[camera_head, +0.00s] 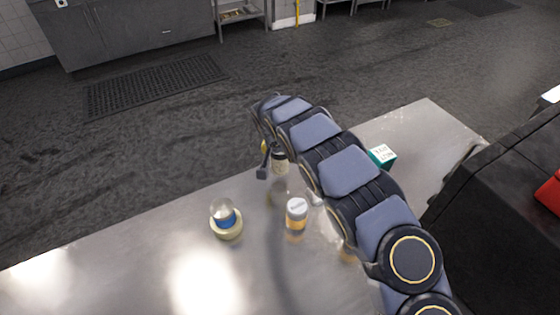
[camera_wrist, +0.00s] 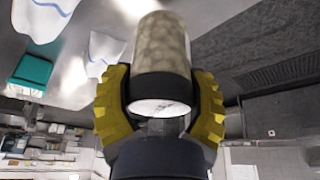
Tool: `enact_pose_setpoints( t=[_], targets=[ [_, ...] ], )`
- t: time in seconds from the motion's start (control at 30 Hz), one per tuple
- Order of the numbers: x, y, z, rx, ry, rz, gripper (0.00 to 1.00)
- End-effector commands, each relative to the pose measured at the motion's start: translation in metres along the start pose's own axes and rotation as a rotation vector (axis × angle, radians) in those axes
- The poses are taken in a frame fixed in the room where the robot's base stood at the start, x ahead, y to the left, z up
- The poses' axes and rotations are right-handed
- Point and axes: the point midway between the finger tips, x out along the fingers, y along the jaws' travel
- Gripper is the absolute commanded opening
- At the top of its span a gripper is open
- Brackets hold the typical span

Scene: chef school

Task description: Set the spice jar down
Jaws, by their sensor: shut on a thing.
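The spice jar (camera_head: 280,162), with a dark cap and a pale label, is in the head view near the far edge of the steel table. My gripper (camera_head: 271,157) is around it, partly hidden by my arm. In the wrist view, the yellow-padded fingers of my gripper (camera_wrist: 160,85) are shut on the jar (camera_wrist: 162,42), one on each side. The jar looks close over the table top (camera_head: 130,255), with a reflection under it. I cannot tell whether its base touches the table.
A white-capped jar (camera_head: 296,212) with orange contents stands nearer on the table. A roll-shaped item with blue (camera_head: 226,222) is at its left. A teal box (camera_head: 381,157) is right of my arm. White crumpled shapes (camera_wrist: 105,48) show in the wrist view. The table's left part is clear.

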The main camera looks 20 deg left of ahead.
Motion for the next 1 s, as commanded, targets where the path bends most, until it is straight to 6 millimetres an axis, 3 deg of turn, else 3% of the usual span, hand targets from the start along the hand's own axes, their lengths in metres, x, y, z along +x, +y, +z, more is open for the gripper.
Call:
enact_pose_setpoints(
  t=[0.4,0.77,0.8,0.87,0.9,1.0],
  targets=[
    [0.039,-0.003,0.009,0.002,-0.002,0.001,0.27],
    [0.041,-0.004,0.009,0.002,0.0,0.0,0.27],
    [0.042,-0.004,0.01,0.002,0.0,0.0,0.64],
    [0.042,-0.004,0.01,0.002,0.0,0.0,0.9],
    [0.042,-0.004,0.01,0.002,0.0,0.0,0.94],
    [0.042,-0.004,0.01,0.002,0.0,0.0,0.94]
  ],
)
